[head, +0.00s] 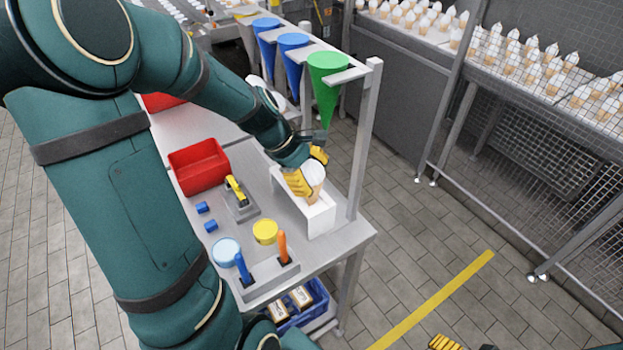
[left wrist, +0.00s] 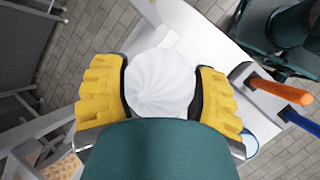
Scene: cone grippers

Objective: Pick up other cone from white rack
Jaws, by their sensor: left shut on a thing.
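A cone with a white swirled top (head: 314,174) is at the front end of the white rack (head: 319,218). A bit of its tan wafer shows just over the rack, and its lower end is hidden, so I cannot tell whether it is seated or lifted. My left gripper (head: 307,171) has its yellow fingers shut on the cone, one on each side. In the left wrist view the white top (left wrist: 162,85) sits between both fingers. Of my right gripper, a yellow finger (head: 443,343) shows at the bottom edge; the rest is cut off.
A post and rail with green (head: 327,75) and blue funnels (head: 291,58) stand right beside and behind my left gripper. A red bin (head: 199,166), yellow (head: 265,231) and light-blue discs (head: 226,251), and upright orange (head: 283,247) and blue handles (head: 242,268) occupy the bench.

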